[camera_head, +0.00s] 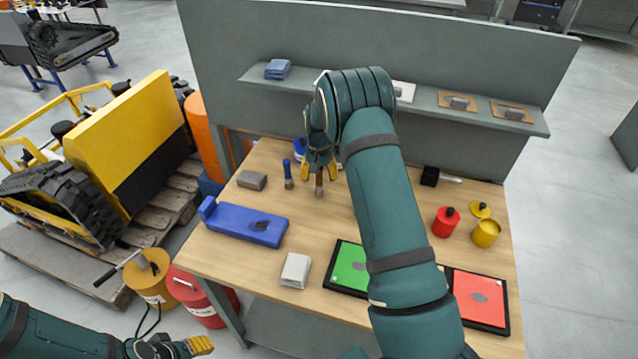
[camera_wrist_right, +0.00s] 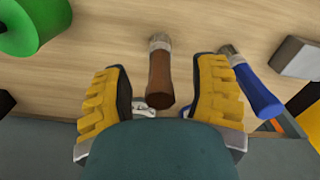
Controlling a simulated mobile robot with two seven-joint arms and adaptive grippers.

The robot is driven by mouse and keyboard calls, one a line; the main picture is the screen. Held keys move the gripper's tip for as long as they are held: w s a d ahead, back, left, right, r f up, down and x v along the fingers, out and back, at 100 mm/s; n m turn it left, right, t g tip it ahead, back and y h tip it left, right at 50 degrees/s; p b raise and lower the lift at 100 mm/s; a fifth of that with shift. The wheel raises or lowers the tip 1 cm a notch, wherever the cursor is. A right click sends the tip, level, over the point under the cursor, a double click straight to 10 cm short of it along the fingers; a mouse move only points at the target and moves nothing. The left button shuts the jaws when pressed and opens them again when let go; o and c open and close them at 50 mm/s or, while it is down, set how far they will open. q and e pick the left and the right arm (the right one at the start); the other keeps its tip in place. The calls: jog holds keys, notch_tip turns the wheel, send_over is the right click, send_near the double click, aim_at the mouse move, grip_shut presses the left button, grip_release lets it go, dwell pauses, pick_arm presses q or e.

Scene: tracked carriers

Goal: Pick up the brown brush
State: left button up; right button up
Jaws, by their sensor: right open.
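The brown brush (camera_head: 319,186) stands out below my right gripper (camera_head: 319,172) over the wooden table, in the head view. In the right wrist view the brown brush (camera_wrist_right: 160,78) has a brown handle and pale bristles pointing away from the wrist. It lies between the two yellow fingers of my right gripper (camera_wrist_right: 162,92), with a gap on each side. The right gripper is open. My left gripper (camera_head: 198,345) is at the bottom left of the head view, off the table, and its opening is unclear.
A grey block (camera_head: 251,180) and blue tray (camera_head: 245,224) are farther left. Red (camera_head: 445,222) and yellow (camera_head: 486,233) cans stand right. A shelf panel (camera_head: 420,122) rises behind.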

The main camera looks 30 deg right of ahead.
jog(key=shift+c, duration=0.3)
grip_shut()
jog(key=shift+r, duration=0.15)
notch_tip(320, 180, up, 10)
jog(key=shift+f+p, duration=0.1)
jog(key=shift+p, duration=0.35)
